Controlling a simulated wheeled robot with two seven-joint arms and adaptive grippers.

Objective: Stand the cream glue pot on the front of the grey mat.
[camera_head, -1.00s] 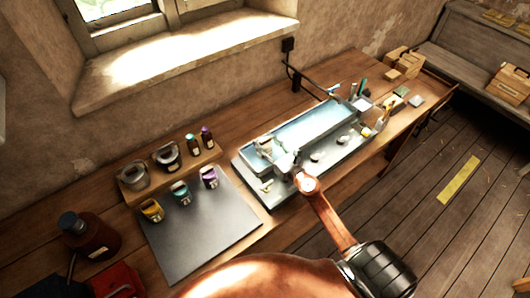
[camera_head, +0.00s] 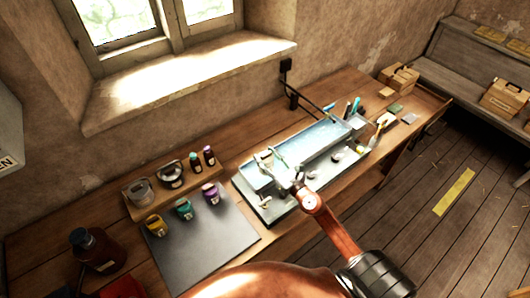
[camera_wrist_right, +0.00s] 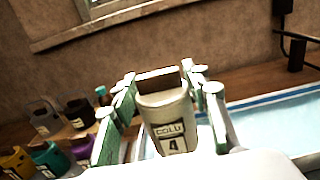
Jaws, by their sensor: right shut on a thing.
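The cream glue pot (camera_wrist_right: 168,122) is upright between the fingers of my right gripper in the right wrist view, with a label reading "COLD 4" facing the camera. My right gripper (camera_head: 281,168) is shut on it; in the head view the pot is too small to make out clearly. There the gripper is over the left end of the blue-topped tray unit, right of the grey mat. The grey mat (camera_head: 208,249) lies flat on the bench. Its front part is bare, and yellow, teal and purple pots stand along its back edge. My left gripper is not in view.
A wooden rack (camera_head: 138,213) with grey and dark pots and small bottles stands behind the mat. A brown bottle (camera_head: 95,252) is left of the mat. The blue-topped tray unit (camera_head: 318,142) holds small tools and stands to the right.

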